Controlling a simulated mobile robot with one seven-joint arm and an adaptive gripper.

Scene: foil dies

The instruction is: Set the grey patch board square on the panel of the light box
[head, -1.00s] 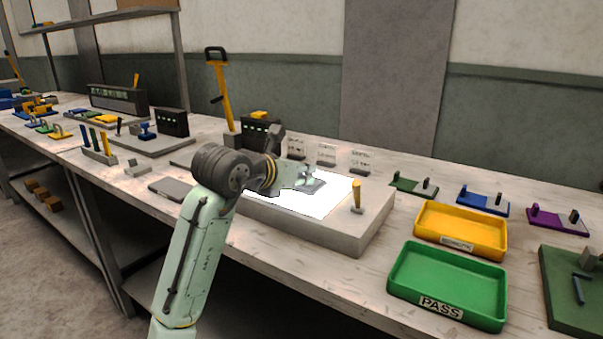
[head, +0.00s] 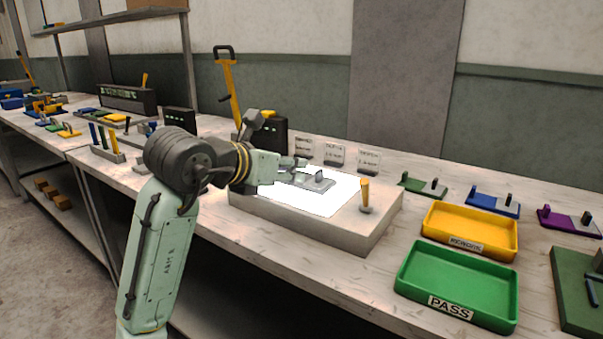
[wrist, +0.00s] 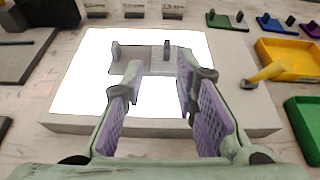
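The grey patch board (head: 322,186) lies flat on the lit white panel (head: 318,204) of the light box (head: 345,236). In the wrist view, the board (wrist: 145,58) shows two dark upright posts and sits toward the far side of the panel (wrist: 85,85). Its long edges look roughly in line with the panel's far edge; exact squareness I cannot tell. My gripper (head: 298,164) is just left of the board in the head view. In the wrist view, my gripper (wrist: 161,65) has its purple-padded fingers apart, pointing at the board and hiding part of its near side.
A yellow-handled tool (head: 365,194) stands on the light box's right side. The yellow rework tray (head: 470,246) and green pass tray (head: 455,298) are to the right. Small label stands (head: 333,155) stand behind the box. Green, blue and purple boards lie at the right back.

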